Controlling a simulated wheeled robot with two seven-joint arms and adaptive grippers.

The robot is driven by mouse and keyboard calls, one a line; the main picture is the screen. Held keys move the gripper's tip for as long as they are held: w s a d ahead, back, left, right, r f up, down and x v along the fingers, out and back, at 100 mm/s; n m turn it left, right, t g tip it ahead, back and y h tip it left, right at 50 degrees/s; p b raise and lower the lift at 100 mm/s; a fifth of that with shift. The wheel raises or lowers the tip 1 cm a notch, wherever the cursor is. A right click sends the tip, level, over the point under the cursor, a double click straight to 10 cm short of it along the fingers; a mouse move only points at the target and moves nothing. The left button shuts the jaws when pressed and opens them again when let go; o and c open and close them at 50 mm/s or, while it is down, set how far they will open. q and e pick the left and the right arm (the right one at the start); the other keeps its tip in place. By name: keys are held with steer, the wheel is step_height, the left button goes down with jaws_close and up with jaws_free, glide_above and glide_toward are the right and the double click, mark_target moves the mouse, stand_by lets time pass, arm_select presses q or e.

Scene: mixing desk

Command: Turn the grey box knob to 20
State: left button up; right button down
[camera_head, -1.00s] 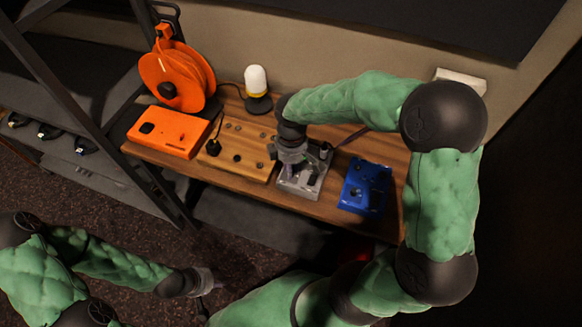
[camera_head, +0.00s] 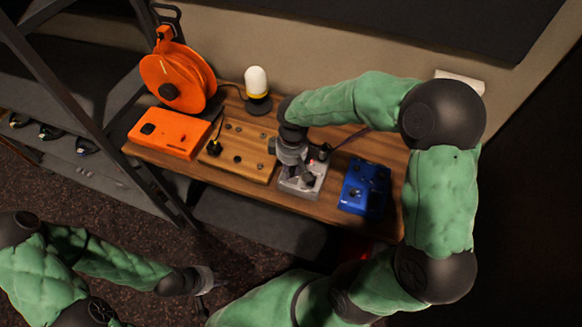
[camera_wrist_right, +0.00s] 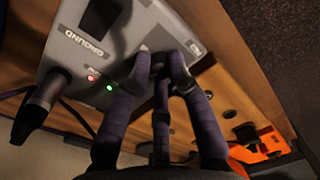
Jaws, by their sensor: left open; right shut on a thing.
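The grey box (camera_head: 300,188) stands on the wooden desk between the wooden box and the blue box. My right gripper (camera_head: 299,172) is over it, pointing down. In the right wrist view my right gripper (camera_wrist_right: 163,62) has its fingers closed together at the box's face. The grey box (camera_wrist_right: 140,22) there shows the word GROUND, a red light and a green light. The knob is hidden by the fingers, and its setting cannot be read. My left gripper (camera_head: 207,283) is open, low at the left, away from the desk.
The wooden box (camera_head: 238,160) with small knobs and the orange box (camera_head: 160,130) are to the left. The blue box (camera_head: 365,188) is to the right. A lamp (camera_head: 257,85) and an orange cable reel (camera_head: 172,75) stand behind. A black plug (camera_wrist_right: 38,105) sits in the grey box.

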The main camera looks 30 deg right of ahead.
mark_target(293, 171)
steer(key=shift+m, duration=1.7)
steer(key=c, duration=1.1)
jaws_free()
steer(key=shift+c, duration=0.2)
step_height(293, 171, up, 12)
steer(key=shift+d, duration=0.25)
